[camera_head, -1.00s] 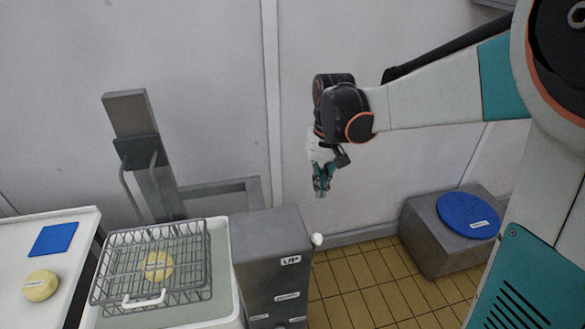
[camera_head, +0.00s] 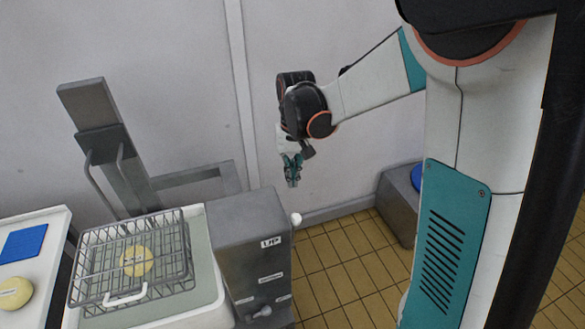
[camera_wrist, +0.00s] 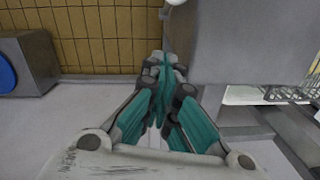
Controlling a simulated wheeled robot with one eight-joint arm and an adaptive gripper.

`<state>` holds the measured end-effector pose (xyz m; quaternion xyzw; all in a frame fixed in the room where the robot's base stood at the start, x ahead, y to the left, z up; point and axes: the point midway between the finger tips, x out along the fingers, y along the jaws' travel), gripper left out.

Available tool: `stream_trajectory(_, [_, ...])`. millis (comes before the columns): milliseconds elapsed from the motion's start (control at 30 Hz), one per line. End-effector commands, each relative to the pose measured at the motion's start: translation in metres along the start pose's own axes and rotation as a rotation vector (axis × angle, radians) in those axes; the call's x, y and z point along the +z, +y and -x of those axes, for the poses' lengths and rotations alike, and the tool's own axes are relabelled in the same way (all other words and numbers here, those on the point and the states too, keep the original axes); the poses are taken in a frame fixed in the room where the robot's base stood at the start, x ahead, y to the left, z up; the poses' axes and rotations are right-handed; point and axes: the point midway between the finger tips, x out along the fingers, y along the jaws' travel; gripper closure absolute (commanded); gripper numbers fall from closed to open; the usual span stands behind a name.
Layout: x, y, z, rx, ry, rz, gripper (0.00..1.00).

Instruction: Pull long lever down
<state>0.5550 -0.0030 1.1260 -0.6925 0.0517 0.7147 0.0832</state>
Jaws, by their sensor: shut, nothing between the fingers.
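A grey control box (camera_head: 243,240) stands right of the vat, with an "UP" label on its front. A white ball knob (camera_head: 296,219) sticks out at its upper right edge and looks like the end of the long lever; the shaft is mostly hidden. A second pale knob (camera_head: 265,311) is low on the front. My gripper (camera_head: 292,182) is shut and empty, pointing down, above the upper knob in the picture. In the wrist view, my closed fingers (camera_wrist: 164,65) are beside the box (camera_wrist: 245,40), and a white knob (camera_wrist: 176,2) shows at the top edge.
A wire basket (camera_head: 105,290) holding a yellow cheese (camera_head: 136,261) sits over the vat (camera_head: 207,290). A white table (camera_head: 50,222) stands at the left. A grey block with a blue disc (camera_wrist: 25,60) stands on the tiled floor. The floor (camera_head: 345,270) right of the box is open.

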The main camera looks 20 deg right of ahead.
Motion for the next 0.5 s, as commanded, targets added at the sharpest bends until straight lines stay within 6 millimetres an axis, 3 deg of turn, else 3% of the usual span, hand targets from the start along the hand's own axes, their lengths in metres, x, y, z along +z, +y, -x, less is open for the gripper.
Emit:
stream_trajectory(233, [0.0,0.0,-0.05,0.0,0.0,0.001,1.0])
stream_trajectory(500, [0.034,0.0,-0.053,0.0,0.0,0.001,1.0])
